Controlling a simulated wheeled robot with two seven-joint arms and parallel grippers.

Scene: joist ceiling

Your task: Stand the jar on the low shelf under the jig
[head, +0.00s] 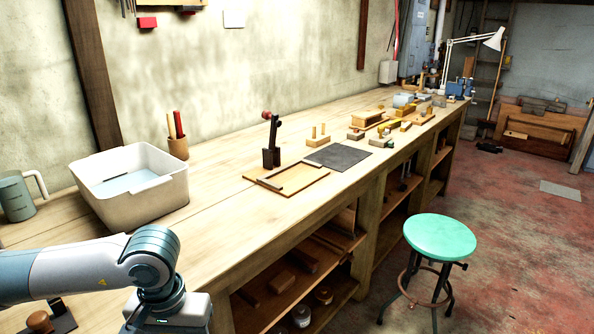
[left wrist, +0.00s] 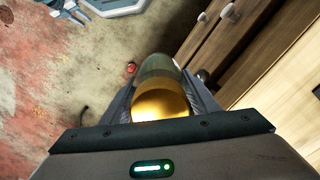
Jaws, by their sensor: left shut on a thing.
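My left gripper (left wrist: 162,90) is shut on a jar (left wrist: 158,72) with a shiny gold end facing the wrist camera and a greenish body. The jar is held clear of the floor, with wooden drawer fronts or cabinets to its right. In the head view my left arm reaches in from the lower left, and its gripper and the jar are below the frame. A low shelf (head: 338,298) shows under the workbench. A dark upright clamp with a red knob (head: 270,143), possibly the jig, stands on the bench top above. My right gripper is in neither view.
The shelf holds jars (head: 301,316) and wood blocks (head: 282,281). A green-topped stool (head: 440,238) stands on the red floor right of the bench. A white tub (head: 130,185), a tray (head: 287,179) and a dark mat (head: 338,156) are on the bench.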

